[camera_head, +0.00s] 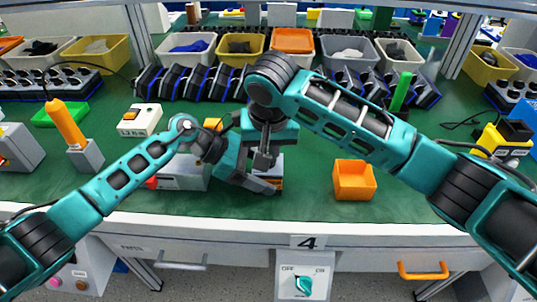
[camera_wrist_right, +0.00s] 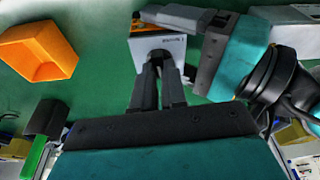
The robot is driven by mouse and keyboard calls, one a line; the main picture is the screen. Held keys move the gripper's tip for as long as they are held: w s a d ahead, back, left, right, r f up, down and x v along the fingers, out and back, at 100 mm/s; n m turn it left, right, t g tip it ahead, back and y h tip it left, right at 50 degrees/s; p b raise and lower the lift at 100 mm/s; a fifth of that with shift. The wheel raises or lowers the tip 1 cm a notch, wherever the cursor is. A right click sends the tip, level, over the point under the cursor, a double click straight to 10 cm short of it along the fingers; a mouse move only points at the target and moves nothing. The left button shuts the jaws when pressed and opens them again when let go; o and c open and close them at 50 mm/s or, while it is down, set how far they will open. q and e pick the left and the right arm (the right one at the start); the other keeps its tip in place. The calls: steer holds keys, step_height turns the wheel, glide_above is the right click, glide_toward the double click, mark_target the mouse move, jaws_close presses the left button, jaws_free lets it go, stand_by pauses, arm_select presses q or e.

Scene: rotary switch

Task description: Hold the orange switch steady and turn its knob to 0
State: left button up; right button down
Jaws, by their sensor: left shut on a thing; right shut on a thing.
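The orange switch (camera_wrist_right: 144,33) shows in the right wrist view as a box with a white printed front face (camera_wrist_right: 174,47). Its dark knob (camera_wrist_right: 160,55) is at the middle of that face, mostly hidden by my right fingers. My right gripper (camera_wrist_right: 158,68) is shut on the knob, its two fingers pointing straight at the face. My left gripper (camera_wrist_right: 195,38) comes in from the side and is shut on the switch body. In the head view my left gripper (camera_head: 264,181) and right gripper (camera_head: 265,160) meet at the switch and cover most of it. The knob's setting cannot be read.
An empty orange bin (camera_head: 354,181) stands to the right on the green table. A grey box (camera_head: 183,171) with a red button is just left of the grippers. An orange-handled tool in a grey holder (camera_head: 86,155) stands further left. Dark racks line the back.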

steer(key=c, duration=1.6)
jaws_free()
steer(key=shift+w+d+f+m, duration=0.1)
steer(key=shift+d+f+m, duration=0.2)
steer(key=shift+m, duration=0.4)
steer(key=o, duration=0.4)
steer(key=shift+d, duration=0.15)
steer(key=shift+o, duration=0.2)
steer(key=shift+r, duration=0.1)
steer(key=shift+a+r, duration=0.25)
steer(key=shift+r, duration=2.4)
arm_select(q)
steer(key=o, duration=1.1)
